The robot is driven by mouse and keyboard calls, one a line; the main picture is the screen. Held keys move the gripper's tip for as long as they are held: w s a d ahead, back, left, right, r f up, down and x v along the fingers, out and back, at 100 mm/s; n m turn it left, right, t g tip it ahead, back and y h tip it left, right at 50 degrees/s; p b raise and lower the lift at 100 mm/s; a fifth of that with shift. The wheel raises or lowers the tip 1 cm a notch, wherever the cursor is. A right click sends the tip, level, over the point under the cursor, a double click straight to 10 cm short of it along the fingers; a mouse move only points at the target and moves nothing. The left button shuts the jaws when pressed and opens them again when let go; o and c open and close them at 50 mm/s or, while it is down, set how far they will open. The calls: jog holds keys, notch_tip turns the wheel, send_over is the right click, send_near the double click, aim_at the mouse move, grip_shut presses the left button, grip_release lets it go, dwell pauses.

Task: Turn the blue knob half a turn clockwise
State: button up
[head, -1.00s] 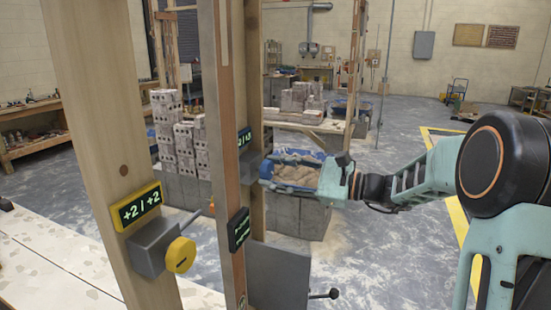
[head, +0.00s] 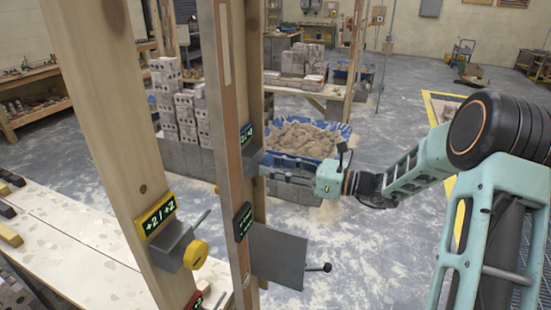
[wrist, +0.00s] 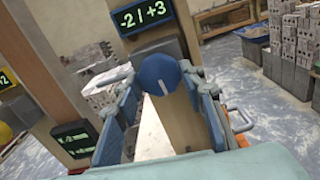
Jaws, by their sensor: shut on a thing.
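The blue knob (wrist: 158,73) shows in the wrist view with a white mark on its face, tilted off vertical. It sits below a black display (wrist: 143,16) in a blue frame that reads -2 / +3. My gripper (wrist: 163,78) has a finger on each side of the knob and is shut on it. In the head view my gripper (head: 268,172) is at the grey box (head: 252,158) on the wooden post, under the blue-framed display (head: 246,134). The knob is hidden there by the fingers.
A yellow knob (head: 195,255) and its display (head: 156,215) are on the nearer post. Below my gripper, a grey plate (head: 277,255) with a black-tipped lever (head: 327,267) sticks out. Behind stand a blue tub (head: 344,133) of mortar and stacked blocks (head: 176,100).

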jog(key=shift+m, duration=0.4)
jog(key=o, duration=1.2)
jog(key=shift+c, duration=0.2)
jog(key=v, duration=1.2)
